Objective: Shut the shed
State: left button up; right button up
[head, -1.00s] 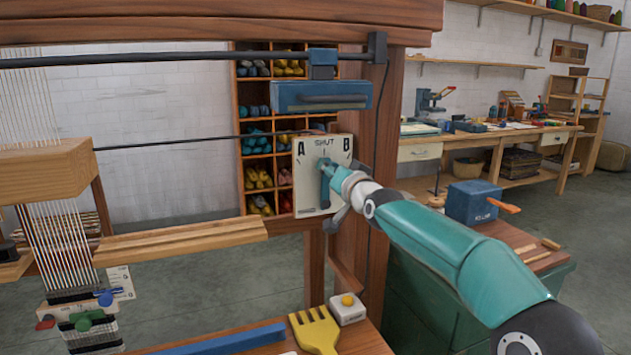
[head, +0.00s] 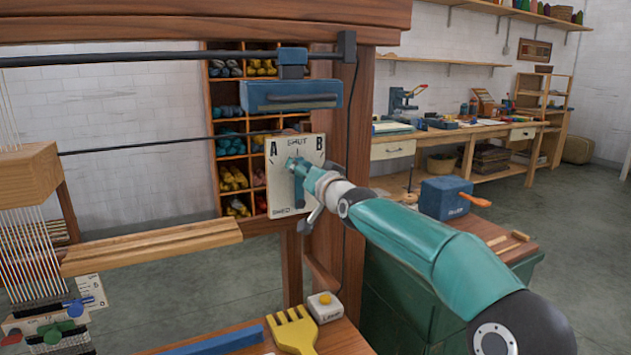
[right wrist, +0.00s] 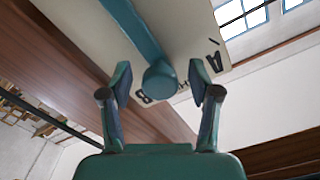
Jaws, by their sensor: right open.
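A pale plate (head: 273,203) marked A, SHUT and B is fixed to the loom's wooden post. A dark blue lever (head: 298,191) stands roughly upright on it; its upper end is partly hidden by my right gripper (head: 309,178). In the right wrist view, the lever (right wrist: 138,35) ends in a round knob between the open fingers of my right gripper (right wrist: 160,82), with a gap on both sides. Warp threads (head: 28,235) hang at the left; whether the shed is open is hard to tell. My left gripper is not in view.
A blue box (head: 290,96) hangs from a rail above the plate.

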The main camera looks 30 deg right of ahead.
jog(key=s, duration=1.1)
jog(key=shift+s+a, duration=0.2)
jog(key=shift+s, duration=0.05)
jog(key=shift+f, duration=0.1)
